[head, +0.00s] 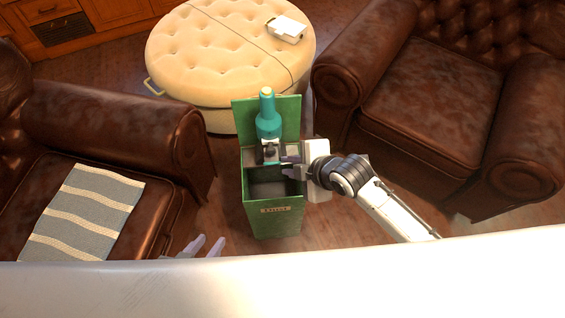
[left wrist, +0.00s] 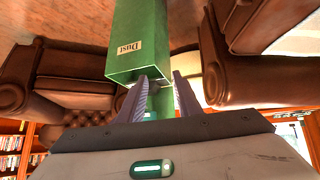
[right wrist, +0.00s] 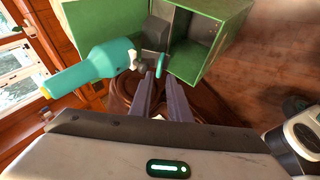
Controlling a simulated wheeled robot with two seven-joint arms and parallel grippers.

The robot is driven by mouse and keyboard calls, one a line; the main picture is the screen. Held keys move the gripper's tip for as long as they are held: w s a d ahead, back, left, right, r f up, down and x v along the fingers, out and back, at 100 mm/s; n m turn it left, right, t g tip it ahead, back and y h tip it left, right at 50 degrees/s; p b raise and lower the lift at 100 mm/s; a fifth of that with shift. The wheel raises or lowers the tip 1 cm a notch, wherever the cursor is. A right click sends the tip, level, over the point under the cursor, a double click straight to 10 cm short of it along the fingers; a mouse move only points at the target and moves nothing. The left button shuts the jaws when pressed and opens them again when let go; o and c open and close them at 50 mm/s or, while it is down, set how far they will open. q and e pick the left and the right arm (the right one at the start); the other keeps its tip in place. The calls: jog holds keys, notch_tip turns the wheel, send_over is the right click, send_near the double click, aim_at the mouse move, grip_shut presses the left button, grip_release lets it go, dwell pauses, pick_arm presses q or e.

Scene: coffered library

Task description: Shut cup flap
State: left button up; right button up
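A teal, bottle-shaped handheld device (head: 268,122) with a grey front end rests upright at the back of an open green bin (head: 273,222). In the right wrist view, the teal device (right wrist: 92,70) lies to the left of my fingers. A small teal disc (right wrist: 161,66), which looks like the cup flap, stands out from its grey end, just beyond my right fingertips. My right gripper (head: 291,166) is over the bin's right side, its fingers close together, with nothing seen held. My left gripper (head: 207,247) is open and empty in front of the bin, low at left.
The bin's green lid (head: 287,108) stands open behind the device. A cream tufted ottoman (head: 200,60) is behind it, with leather armchairs (head: 425,95) on both sides. A striped cloth (head: 85,215) lies on the left chair. Bare wooden floor surrounds the bin.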

aim_at(276, 163)
jog(key=b+x, duration=0.1)
jog(key=x, duration=0.5)
grip_shut()
